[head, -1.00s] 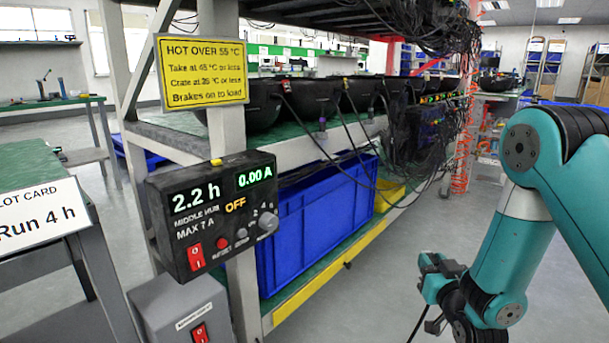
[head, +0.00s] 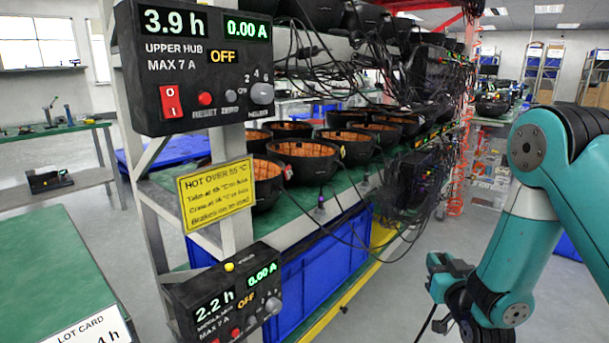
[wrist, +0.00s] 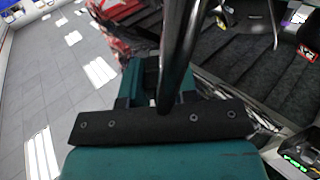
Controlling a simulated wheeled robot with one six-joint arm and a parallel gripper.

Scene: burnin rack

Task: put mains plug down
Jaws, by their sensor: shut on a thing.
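My gripper (head: 440,272) is at the lower right in the head view, out over the aisle floor and clear of the rack. A thin black cable (head: 426,322) hangs below it. In the wrist view my gripper (wrist: 152,78) is shut, and a thick black cable (wrist: 180,50) runs up past the jaws. The mains plug itself is hidden by the jaws and the cable, so I cannot see its shape or tilt.
The rack holds several black bowl-like units with orange insides (head: 304,158) on a green shelf, with blue crates (head: 315,262) below. Hub panels, upper (head: 200,62) and middle (head: 225,300), both read OFF. A green bench (head: 45,265) stands left. Loose cables hang along the rack.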

